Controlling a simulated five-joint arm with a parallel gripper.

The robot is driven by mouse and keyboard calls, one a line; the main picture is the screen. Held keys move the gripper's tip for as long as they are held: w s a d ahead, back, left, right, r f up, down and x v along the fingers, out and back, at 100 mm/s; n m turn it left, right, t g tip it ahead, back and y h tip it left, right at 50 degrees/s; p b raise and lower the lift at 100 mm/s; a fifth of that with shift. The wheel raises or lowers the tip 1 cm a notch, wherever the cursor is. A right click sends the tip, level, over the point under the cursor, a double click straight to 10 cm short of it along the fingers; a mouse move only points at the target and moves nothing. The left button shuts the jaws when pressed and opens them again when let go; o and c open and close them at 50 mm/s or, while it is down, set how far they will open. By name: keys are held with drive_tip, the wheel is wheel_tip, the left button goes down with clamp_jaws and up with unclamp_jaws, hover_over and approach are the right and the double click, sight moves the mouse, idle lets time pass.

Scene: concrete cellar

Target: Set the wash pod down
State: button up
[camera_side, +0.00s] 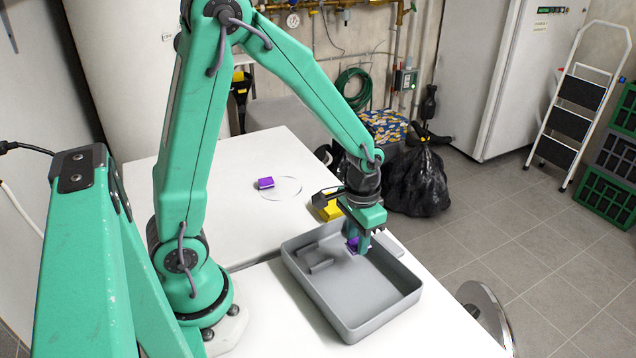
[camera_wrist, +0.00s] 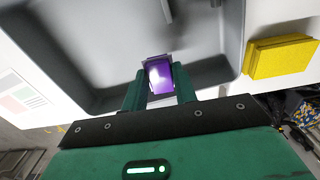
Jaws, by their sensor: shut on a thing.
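My gripper (camera_side: 361,243) is shut on a purple wash pod (camera_side: 352,244) and holds it over the grey tray (camera_side: 345,329), near its far right side. In the wrist view the wash pod (camera_wrist: 160,76) sits between the two green fingers, with the tray wall (camera_wrist: 60,58) around it. I cannot tell whether the pod touches the tray floor. A second purple pod (camera_side: 265,183) lies on the white table behind, at the edge of a thin drawn circle (camera_side: 283,195).
Small raised grey dividers (camera_side: 318,264) stand inside the tray at its far left. A yellow sponge-like block (camera_side: 328,208) lies just behind the tray; it also shows in the wrist view (camera_wrist: 280,57). The front part of the tray floor is clear.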

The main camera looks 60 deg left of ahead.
sight(356, 250)
drive_tip(key=shift+f, duration=0.1)
drive_tip(key=shift+f, duration=1.9)
drive_tip(key=shift+f, duration=0.15)
drive_tip(key=o, duration=0.9)
drive_tip(key=shift+o, duration=0.2)
drive_tip(key=shift+r, duration=0.2)
drive_tip(key=shift+r, duration=6)
